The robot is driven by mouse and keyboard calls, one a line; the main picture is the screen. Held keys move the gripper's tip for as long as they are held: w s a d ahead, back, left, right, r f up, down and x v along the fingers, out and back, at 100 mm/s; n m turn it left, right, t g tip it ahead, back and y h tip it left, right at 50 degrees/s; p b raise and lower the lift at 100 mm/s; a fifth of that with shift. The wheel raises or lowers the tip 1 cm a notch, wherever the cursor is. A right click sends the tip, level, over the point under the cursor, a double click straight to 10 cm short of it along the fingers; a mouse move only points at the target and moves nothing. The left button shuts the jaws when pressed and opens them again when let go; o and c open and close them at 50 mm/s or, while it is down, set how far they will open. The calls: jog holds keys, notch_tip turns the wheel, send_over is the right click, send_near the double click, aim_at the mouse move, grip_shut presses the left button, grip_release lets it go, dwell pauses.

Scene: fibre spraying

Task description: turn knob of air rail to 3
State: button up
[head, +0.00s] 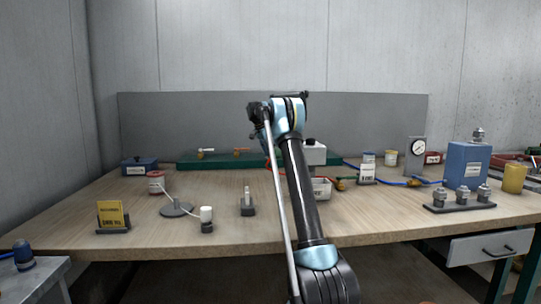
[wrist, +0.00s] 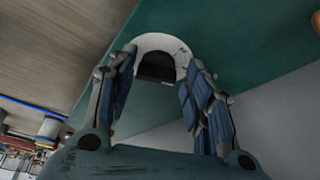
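In the wrist view a dark knob (wrist: 156,68) sits in the middle of a white dial (wrist: 158,41) on a green surface (wrist: 245,45), likely the air rail. One mark like a 2 shows at the dial's upper right; the other marks are not readable. My gripper (wrist: 161,60) is open, with its two blue-padded fingers on either side of the dial. I cannot tell whether they touch the knob. In the head view the green rail (head: 218,164) runs along the back of the table; my arm hides my gripper and the rail's middle.
A white block (head: 315,154) stands just right of my arm, with a white bin (head: 321,188) in front. A yellow sign (head: 111,214) stands left.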

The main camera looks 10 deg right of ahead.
jog(key=shift+d, duration=0.1)
jog(key=v, duration=1.2)
jog(key=shift+f, duration=0.1)
